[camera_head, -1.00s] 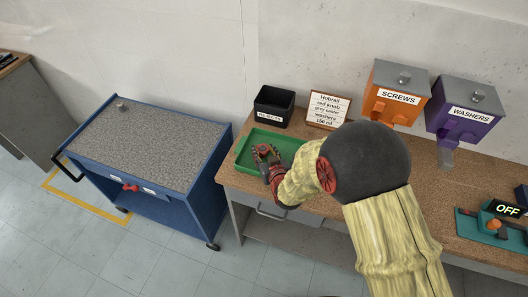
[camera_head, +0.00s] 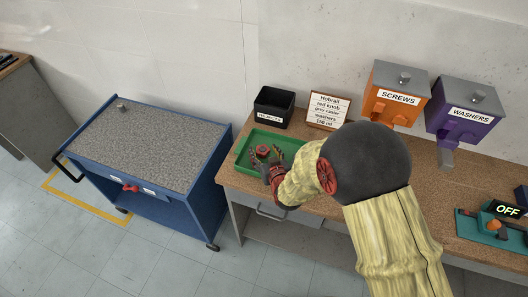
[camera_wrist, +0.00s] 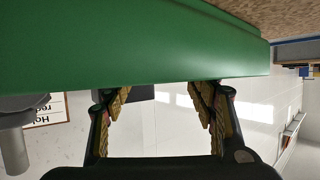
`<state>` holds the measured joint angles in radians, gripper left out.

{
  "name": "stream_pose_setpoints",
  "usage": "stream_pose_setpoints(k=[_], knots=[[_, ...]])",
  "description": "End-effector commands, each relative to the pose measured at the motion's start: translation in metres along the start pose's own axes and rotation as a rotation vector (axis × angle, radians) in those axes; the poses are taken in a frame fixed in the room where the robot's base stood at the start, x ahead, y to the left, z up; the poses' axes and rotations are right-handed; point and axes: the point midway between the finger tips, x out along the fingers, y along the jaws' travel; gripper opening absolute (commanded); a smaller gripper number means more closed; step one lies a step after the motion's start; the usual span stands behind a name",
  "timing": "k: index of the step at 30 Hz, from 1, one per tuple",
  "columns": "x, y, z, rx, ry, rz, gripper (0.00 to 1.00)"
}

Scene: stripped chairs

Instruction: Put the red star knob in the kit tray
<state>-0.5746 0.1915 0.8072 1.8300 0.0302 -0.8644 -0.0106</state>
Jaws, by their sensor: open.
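The red star knob (camera_head: 262,149) lies in the green kit tray (camera_head: 243,158) on the bench, toward the tray's middle. My gripper (camera_head: 266,157) is open, low over the front part of the tray, with its fingers spread just in front of the knob. I cannot tell whether a finger still touches the knob. In the wrist view my open gripper (camera_wrist: 163,95) has nothing between its fingers. The green tray (camera_wrist: 140,50) crosses the top of that view, and the knob is not seen there.
A black bin (camera_head: 274,106) and an order card (camera_head: 327,111) stand behind the tray. Orange screws (camera_head: 396,95) and purple washers (camera_head: 463,112) dispensers stand to the right. A blue cart (camera_head: 150,140) with a red part on its front (camera_head: 130,188) is at left.

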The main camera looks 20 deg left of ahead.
Motion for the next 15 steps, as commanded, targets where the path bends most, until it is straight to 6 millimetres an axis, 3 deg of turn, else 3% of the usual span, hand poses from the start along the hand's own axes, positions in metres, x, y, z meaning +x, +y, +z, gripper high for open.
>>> stream_pose_setpoints(k=[15], knots=[[-0.092, 0.000, -0.002, 0.000, 0.001, 0.000, 0.57]])
